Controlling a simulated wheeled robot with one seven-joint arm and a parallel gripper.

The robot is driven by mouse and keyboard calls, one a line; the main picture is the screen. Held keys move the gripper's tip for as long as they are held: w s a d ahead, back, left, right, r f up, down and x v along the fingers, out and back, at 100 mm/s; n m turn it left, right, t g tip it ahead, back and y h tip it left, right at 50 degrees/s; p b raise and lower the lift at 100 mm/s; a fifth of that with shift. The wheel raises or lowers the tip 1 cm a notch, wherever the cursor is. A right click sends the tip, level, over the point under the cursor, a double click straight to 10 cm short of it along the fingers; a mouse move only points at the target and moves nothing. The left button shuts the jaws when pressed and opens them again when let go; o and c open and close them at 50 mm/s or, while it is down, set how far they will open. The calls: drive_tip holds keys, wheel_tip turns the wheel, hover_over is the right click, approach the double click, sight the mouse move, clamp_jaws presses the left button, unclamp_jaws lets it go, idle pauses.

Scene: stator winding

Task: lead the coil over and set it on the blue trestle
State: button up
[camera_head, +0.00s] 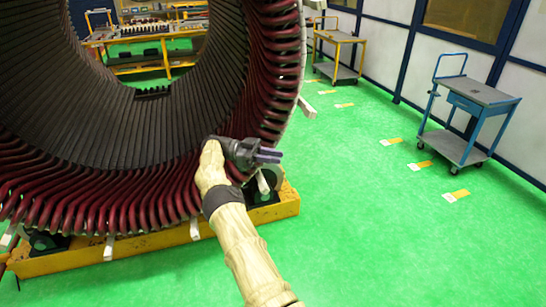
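A large ring-shaped stator (120,130) fills the left side, with dark inner slots and dark red coil windings (282,60) around its rim. I cannot make out a separate loose coil. My gripper (270,155) is at the end of my tan arm, in front of the stator's lower right rim, pointing right. Its two purplish fingers lie close together. I see nothing clearly held, and cannot tell whether they are fully shut. No blue trestle is clearly seen; the blue thing in view is a wheeled cart (482,92) at the right.
The stator rests on a yellow base (150,250) with rollers. A yellow trolley (338,45) stands at the back, and a yellow workbench (140,60) shows through the ring. Yellow-and-white floor markers (456,195) line the right wall. The green floor between is clear.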

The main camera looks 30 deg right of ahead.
wheel_tip(320, 180, up, 10)
drive_tip(key=p, duration=0.3)
idle(0.3)
idle(0.4)
